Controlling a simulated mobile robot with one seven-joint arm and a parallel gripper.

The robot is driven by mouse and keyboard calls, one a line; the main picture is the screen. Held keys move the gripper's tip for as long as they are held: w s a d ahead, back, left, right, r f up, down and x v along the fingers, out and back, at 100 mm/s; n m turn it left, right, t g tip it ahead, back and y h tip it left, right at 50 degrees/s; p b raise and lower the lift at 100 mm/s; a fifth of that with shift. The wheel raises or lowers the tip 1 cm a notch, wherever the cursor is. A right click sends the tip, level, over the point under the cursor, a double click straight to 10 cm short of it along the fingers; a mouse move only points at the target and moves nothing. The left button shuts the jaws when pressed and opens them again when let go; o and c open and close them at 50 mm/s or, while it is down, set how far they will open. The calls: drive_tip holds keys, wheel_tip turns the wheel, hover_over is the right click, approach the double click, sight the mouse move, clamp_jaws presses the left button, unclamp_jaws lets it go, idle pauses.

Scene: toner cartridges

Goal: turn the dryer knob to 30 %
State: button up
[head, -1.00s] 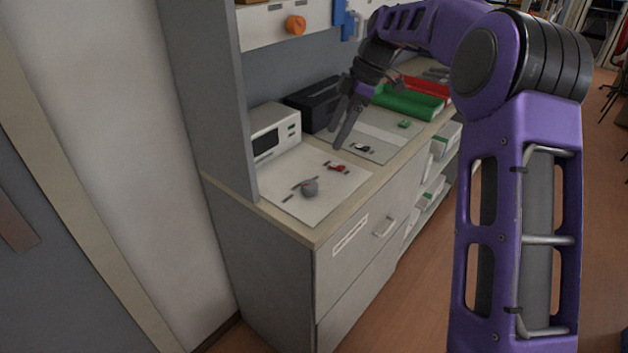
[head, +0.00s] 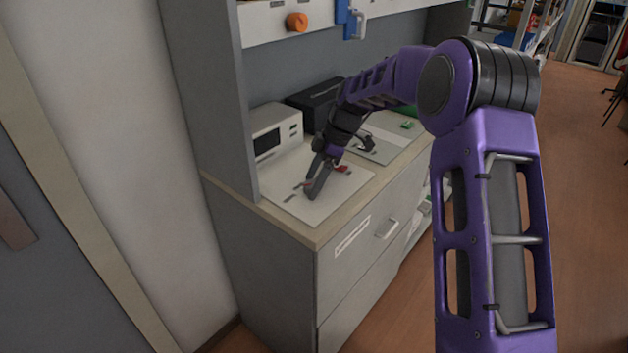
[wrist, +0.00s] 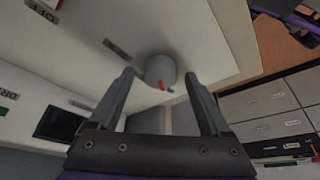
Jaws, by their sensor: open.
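A round grey knob (wrist: 160,69) with a red mark on its lower edge stands on a white panel in the wrist view. My gripper (wrist: 159,76) is open, with one finger on each side of the knob. I cannot tell whether the fingers touch it. In the head view my gripper (head: 311,190) reaches down over the near end of the white panel (head: 322,206) and hides the grey knob. A scale around the knob cannot be read.
A red part (head: 342,169) sits on the same panel, right of my gripper. A white device with a dark window (head: 272,137) stands behind it, beside a black box (head: 316,98). A grey upright wall (head: 210,90) bounds the counter on the left. Dark label strips lie on the panel.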

clamp_jaws()
idle(0.3)
